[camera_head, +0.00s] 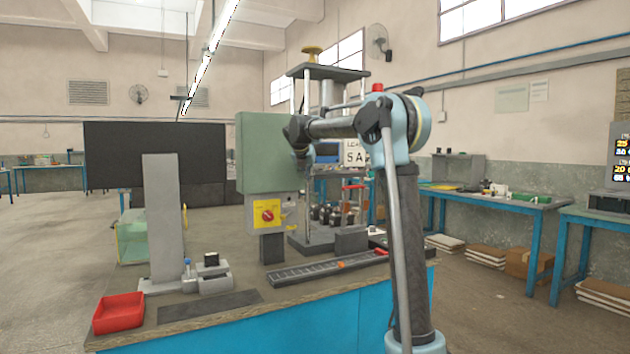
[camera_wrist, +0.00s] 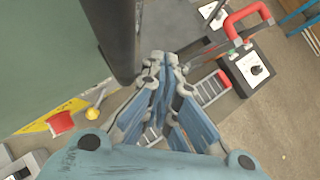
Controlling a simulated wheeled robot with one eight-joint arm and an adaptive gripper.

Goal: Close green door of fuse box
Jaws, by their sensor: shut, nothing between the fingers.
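The green fuse box (camera_head: 268,155) stands upright above the workbench, over a yellow panel with a red knob (camera_head: 266,214). In the wrist view a broad green surface (camera_wrist: 40,55) fills the upper left, with a dark upright edge (camera_wrist: 117,40) beside it. I cannot tell how far the door stands open. My gripper (camera_wrist: 160,58) is shut and empty, its fingertips just right of that dark edge; I cannot tell whether they touch it. In the head view my gripper is by the box's right side, partly hidden by my wrist.
The workbench (camera_head: 205,335) carries a red tray (camera_head: 118,313), a grey upright post (camera_head: 163,220) and a dark slotted rail (camera_head: 320,268). A press frame (camera_head: 327,72) stands behind my arm. A red handle (camera_wrist: 247,17) shows in the wrist view at upper right.

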